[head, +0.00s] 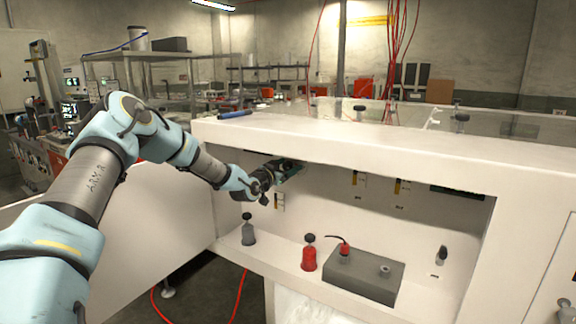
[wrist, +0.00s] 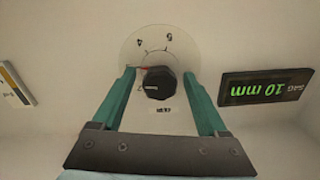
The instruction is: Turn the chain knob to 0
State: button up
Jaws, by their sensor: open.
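In the wrist view a black knob (wrist: 158,84) sits on a round pale dial plate (wrist: 185,50) with printed marks. A small red mark shows at the knob's upper left. The label under the knob is too small to read, so I cannot tell if it says chain. My gripper (wrist: 159,80) is open, with one teal finger on each side of the knob; I cannot tell whether they touch it. In the head view my gripper (head: 262,190) is at the back wall inside the white cabinet, at its left, and hides the knob there.
On the cabinet ledge stand a grey bottle (head: 248,235), a red bottle (head: 309,258) and a grey box (head: 365,275). The cabinet's top edge (head: 350,145) overhangs the opening. A white panel (head: 140,225) stands at left.

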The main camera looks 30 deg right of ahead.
grip_shut()
dwell(0.6)
